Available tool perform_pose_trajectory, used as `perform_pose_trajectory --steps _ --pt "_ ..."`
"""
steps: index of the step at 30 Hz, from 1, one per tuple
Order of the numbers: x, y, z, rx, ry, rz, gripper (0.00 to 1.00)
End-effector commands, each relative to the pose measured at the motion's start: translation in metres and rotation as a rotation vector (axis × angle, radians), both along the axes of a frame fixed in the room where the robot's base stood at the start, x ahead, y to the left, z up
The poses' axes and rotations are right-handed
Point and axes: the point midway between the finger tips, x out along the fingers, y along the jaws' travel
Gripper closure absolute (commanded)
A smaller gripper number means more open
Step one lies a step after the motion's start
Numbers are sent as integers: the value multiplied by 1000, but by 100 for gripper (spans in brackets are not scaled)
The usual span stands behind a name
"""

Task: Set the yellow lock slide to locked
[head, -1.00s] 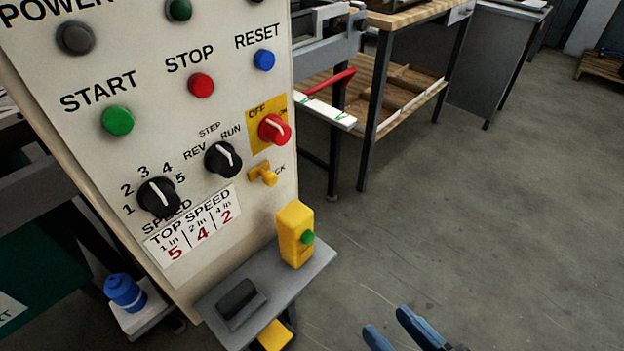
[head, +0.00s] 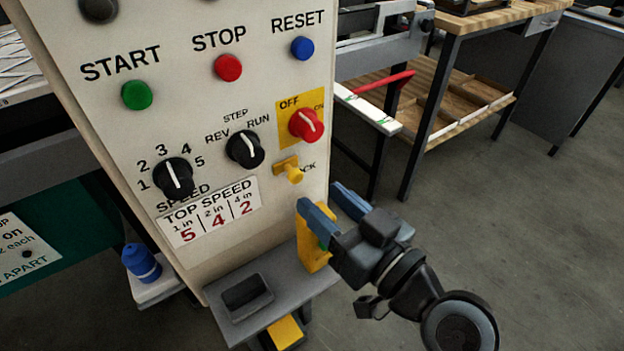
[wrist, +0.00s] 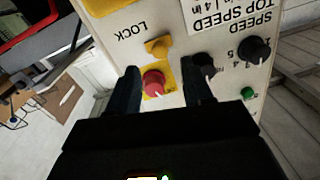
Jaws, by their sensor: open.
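The yellow lock slide (head: 289,170) is a small yellow piece with a knob on the cream control panel, below the red OFF/ON knob, with the partly covered word LOCK beside it. It also shows in the wrist view (wrist: 159,47), beyond the fingertips. My gripper (head: 334,208) has blue fingers, is open and empty, and is in front of the panel, below and to the right of the slide in the head view. In the wrist view the red knob (wrist: 153,83) appears between the fingers. I cannot tell how far the fingers are from the panel.
Black selector knobs (head: 244,149) are left of the slide. A wooden bench (head: 455,60) stands behind at right. Floor at right is clear.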

Motion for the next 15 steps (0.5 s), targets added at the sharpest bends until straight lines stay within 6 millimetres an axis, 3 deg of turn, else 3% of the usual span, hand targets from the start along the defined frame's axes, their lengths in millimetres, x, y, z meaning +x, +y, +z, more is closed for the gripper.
perform_pose_trajectory --steps 6,15 --pt "26 20 2 1 -1 0 50" --pt "39 31 0 0 0 -2 50"
